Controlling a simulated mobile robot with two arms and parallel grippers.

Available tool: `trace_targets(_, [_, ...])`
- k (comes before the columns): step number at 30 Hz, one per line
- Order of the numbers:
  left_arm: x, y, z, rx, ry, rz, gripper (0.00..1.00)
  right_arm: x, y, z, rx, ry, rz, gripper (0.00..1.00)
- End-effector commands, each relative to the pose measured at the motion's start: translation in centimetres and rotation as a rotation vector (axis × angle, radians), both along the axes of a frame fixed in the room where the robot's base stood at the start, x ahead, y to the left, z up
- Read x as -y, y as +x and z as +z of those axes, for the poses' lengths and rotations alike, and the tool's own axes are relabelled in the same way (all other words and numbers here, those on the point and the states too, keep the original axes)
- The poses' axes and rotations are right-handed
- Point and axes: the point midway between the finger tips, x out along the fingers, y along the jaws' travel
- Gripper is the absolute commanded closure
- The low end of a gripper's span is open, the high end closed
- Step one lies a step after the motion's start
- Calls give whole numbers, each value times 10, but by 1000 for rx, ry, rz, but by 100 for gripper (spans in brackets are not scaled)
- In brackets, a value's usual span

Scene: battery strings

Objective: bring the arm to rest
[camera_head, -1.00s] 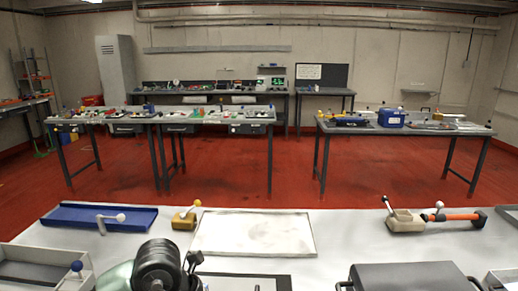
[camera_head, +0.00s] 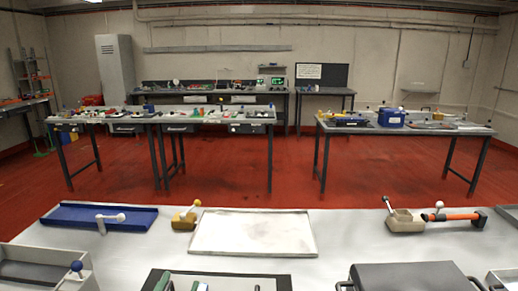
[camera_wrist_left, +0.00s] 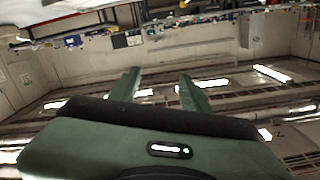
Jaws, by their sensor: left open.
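My left gripper (camera_head: 182,285) shows only at the bottom edge of the head view, as two green finger ends standing apart in front of a dark-bordered panel (camera_head: 270,281). The rest of that arm is out of the picture. In the left wrist view the gripper (camera_wrist_left: 159,76) has its two green fingers spread, with nothing between them. That view shows the room upside down, well beyond the fingers. My right gripper is in neither view.
The pale workbench (camera_head: 350,232) holds a blue tray (camera_head: 75,217), a white framed tray (camera_head: 225,240), a yellow block with a knob (camera_head: 184,220), a beige fixture with an orange-handled part (camera_head: 405,222), a dark case (camera_head: 410,277) and a grey bin (camera_head: 35,254). Clear bench lies right of the white tray.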

Motion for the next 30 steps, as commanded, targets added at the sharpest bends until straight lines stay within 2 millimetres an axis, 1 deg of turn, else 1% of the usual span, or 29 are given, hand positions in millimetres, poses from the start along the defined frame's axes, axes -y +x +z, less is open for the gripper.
trace_targets(1, [-14,-13,-36,-138,-25,47,53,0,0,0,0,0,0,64])
trace_targets(2, [-20,-23,-56,-218,-38,70,53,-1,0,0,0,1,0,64])
trace_targets(3, [-28,-37,-82,-324,-49,98,53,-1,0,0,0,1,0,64])
trace_targets(5, [-36,-61,-116,-472,-65,126,53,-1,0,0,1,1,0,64])
trace_targets(6, [-39,-77,-135,-560,-73,139,53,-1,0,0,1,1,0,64])
trace_targets(8, [-42,-101,-159,-677,-83,150,53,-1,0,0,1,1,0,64])
trace_targets(9, [-43,-117,-172,-750,-90,154,53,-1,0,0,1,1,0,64])
trace_targets(12, [-44,-154,-197,-903,-100,157,53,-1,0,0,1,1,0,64])
trace_targets(14, [-44,-175,-209,-986,-106,154,53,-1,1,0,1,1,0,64])
trace_targets(15, [-43,-189,-216,-1041,-111,151,53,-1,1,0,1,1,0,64])
trace_targets(19, [-40,-233,-232,-1202,-121,133,53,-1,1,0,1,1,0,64])
trace_targets(20, [-39,-241,-236,-1232,-122,129,53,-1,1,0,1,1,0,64])
trace_targets(21, [-39,-233,-250,-1228,-118,131,53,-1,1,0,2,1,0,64])
trace_targets(23, [-39,-228,-268,-1233,-116,131,53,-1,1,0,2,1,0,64])
trace_targets(24, [-38,-226,-280,-1236,-115,131,53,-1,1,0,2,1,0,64])
trace_targets(26, [-38,-223,-298,-1243,-114,132,53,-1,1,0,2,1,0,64])
trace_targets(27, [-37,-222,-312,-1249,-113,132,53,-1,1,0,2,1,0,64])
trace_targets(29, [-37,-220,-333,-1258,-111,131,53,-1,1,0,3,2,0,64])
trace_targets(30, [-36,-220,-349,-1264,-110,131,53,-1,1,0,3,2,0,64])
